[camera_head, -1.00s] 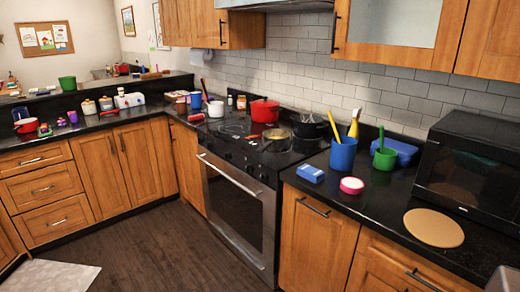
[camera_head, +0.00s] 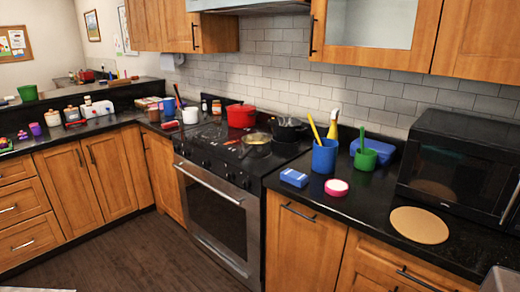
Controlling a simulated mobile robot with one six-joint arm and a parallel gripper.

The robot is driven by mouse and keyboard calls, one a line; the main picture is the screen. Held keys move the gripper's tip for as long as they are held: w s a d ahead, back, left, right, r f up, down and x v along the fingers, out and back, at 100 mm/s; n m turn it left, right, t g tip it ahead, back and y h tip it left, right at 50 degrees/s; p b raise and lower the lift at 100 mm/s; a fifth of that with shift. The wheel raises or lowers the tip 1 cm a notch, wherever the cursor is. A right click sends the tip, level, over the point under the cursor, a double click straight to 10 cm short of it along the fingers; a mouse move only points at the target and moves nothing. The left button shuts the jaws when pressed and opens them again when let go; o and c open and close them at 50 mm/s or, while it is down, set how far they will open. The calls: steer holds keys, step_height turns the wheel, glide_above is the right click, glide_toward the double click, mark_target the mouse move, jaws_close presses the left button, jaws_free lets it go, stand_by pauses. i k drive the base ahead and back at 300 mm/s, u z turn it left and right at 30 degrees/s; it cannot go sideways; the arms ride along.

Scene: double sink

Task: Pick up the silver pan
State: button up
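A small metallic pan (camera_head: 256,140) sits on the black stove top, near its front right. Its inside looks yellowish, and a short reddish-brown piece that may be its handle points left. It is the only silver-looking pan I can make out, but it is small in the picture. My gripper is not in view.
A red pot (camera_head: 241,116) stands behind the pan, and a black pot (camera_head: 288,131) stands to its right. Floor before the oven (camera_head: 215,215) is clear.

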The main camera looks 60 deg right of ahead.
mark_target(256, 145)
steer(key=z, duration=0.15)
steer(key=i, duration=0.85)
steer(key=u, duration=0.35)
